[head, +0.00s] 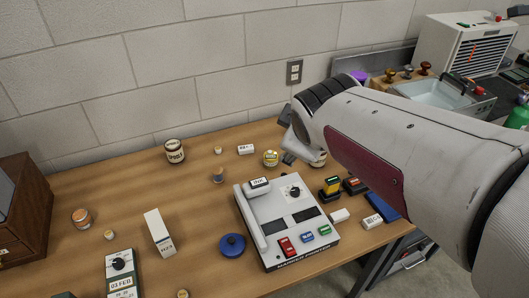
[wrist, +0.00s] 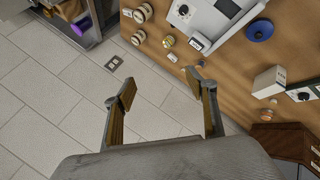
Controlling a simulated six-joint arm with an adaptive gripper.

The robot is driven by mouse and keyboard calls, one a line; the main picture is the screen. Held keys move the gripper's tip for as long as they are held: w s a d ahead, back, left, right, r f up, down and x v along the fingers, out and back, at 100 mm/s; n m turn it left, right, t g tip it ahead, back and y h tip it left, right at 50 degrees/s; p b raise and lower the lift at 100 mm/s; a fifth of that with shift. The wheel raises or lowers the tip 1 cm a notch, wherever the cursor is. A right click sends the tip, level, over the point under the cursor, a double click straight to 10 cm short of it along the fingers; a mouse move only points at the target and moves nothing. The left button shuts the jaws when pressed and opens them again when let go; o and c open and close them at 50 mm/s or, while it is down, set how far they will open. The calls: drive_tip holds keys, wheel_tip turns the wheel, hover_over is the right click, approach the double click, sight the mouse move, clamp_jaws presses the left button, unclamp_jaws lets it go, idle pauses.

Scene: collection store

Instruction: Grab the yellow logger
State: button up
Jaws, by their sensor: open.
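In the head view my arm hides most of the gripper, which is above the back of the table, left of and behind the yellow block.
The white console (head: 262,225) holds red (head: 286,246), blue (head: 307,237) and green (head: 325,230) blocks. A yellow-lidded jar (head: 271,158), a dark-lidded jar (head: 175,152) and a blue round lid (head: 232,245) stand around it. A white box (head: 160,233) stands left. A basin (head: 440,93) is beyond the table.

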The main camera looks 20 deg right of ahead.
drive_tip(key=w+d+n+t, duration=0.1)
drive_tip(key=w+d+n, duration=0.25)
drive_tip(key=w, duration=0.25)
drive_tip(key=w+d+n+t, duration=0.1)
drive_tip(key=w+d+n, duration=0.2)
drive_tip(key=w+n, duration=0.3)
drive_tip(key=n+t+y, duration=0.2)
drive_tip(key=n+y, duration=0.7)
drive_tip(key=n, duration=1.5)
hover_over(271, 159)
drive_tip(key=s+d, duration=0.3)
drive_tip(key=d, duration=0.1)
wheel_tip(271, 159, down, 26)
drive_tip(key=shift+a+r, duration=0.15)
drive_tip(key=shift+f, duration=2.9)
